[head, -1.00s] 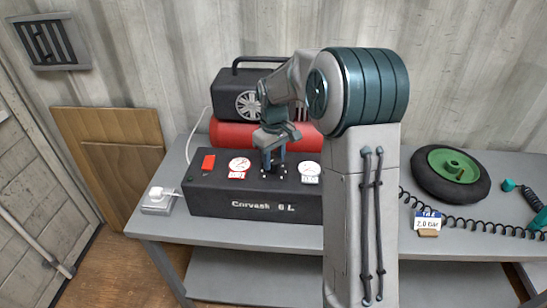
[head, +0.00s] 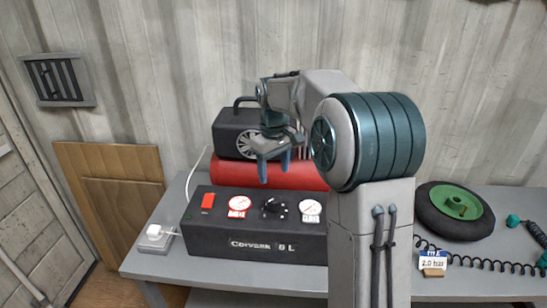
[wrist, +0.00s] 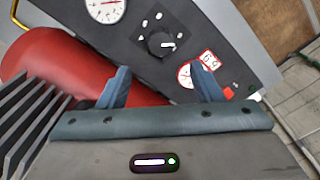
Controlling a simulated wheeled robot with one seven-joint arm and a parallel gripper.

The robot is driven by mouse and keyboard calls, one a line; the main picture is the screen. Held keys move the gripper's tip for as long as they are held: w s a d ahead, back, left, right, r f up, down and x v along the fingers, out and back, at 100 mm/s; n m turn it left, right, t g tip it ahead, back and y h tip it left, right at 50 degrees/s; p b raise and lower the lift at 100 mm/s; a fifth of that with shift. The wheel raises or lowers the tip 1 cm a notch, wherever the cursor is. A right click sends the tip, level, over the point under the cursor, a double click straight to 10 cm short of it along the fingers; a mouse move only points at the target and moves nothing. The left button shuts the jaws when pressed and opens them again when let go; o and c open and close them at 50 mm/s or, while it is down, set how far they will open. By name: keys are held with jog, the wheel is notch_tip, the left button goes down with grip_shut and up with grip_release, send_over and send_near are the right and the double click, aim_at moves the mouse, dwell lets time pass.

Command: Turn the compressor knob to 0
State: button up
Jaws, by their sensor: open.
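The compressor knob (head: 273,208) is a black dial on the black control box (head: 230,246), between two round gauges. In the wrist view the knob (wrist: 159,43) carries a white mark that points right, toward the gauge with the red label. Several white marks sit around the knob; their numbers are too small to read. My gripper (head: 275,174) is open and empty, above and behind the knob, in front of the red tank. In the wrist view its fingers (wrist: 160,71) are apart, with the knob beyond them, not touched.
The red tank (head: 240,174) and black motor (head: 228,132) stand behind the box. A red switch (head: 208,201) and a gauge with a red label (head: 239,205) are left of the knob, another gauge (head: 310,210) right. A wheel (head: 455,210) lies on the bench at right.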

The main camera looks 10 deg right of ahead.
jog(key=shift+r, duration=2.15)
jog(key=s+f+m+t, duration=0.1)
jog(key=s+f+m, duration=0.1)
jog(key=s, duration=1.2)
jog(key=s+f+m+t, duration=0.2)
jog(key=s+f+m, duration=0.1)
jog(key=s, duration=1.1)
jog(key=shift+f+m, duration=0.3)
jog(key=shift+f, duration=0.6)
jog(key=shift+a, duration=0.1)
